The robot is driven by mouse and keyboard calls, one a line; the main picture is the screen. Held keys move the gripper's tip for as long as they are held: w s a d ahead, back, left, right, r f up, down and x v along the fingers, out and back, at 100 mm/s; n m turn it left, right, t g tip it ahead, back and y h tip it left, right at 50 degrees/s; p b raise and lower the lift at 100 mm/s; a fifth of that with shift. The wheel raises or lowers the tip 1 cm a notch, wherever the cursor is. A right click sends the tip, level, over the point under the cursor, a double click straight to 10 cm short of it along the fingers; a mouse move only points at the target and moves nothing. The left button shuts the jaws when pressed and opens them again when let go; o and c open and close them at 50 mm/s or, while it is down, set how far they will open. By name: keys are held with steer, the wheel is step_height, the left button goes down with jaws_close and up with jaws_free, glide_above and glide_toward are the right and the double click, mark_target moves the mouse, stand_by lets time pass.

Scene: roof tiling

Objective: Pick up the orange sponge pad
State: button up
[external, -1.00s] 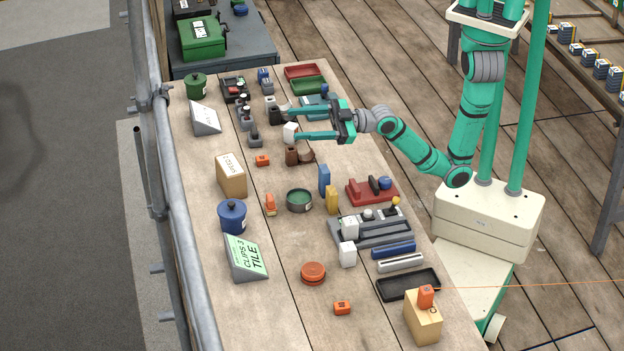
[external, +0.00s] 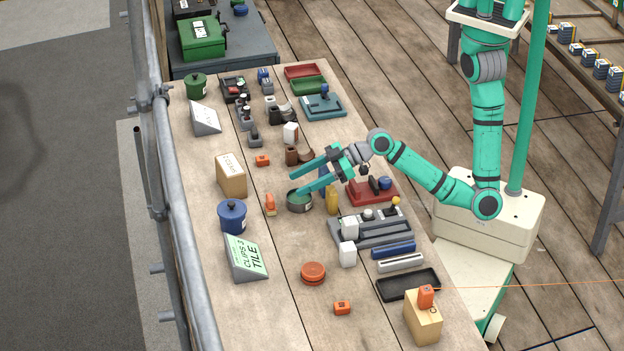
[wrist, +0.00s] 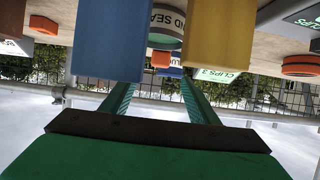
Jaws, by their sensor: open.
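Several orange things are in view, and I cannot tell for sure which is the sponge pad. An orange piece with a pale base (external: 270,203) lies left of the green-topped round dish (external: 299,201); a small orange patch (wrist: 161,58) shows behind that dish in the wrist view. A flat round orange item (external: 313,273) sits nearer the front and shows at the right of the wrist view (wrist: 302,66). My gripper (external: 293,184) is open and empty, its fingers pointing left over the table near the dish. Its fingers also show in the wrist view (wrist: 155,92).
A blue block (external: 323,184) and a yellow block (external: 332,201) stand close to my gripper, the blue one partly hidden. A small orange box (external: 262,160) lies behind and another (external: 342,307) in front. A blue pot (external: 232,217) stands left. A grey tray (external: 370,230) lies right.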

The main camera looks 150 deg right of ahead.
mark_target(270, 204)
steer(key=shift+x, duration=4)
steer(key=shift+r, duration=0.1)
steer(key=c, duration=1.1)
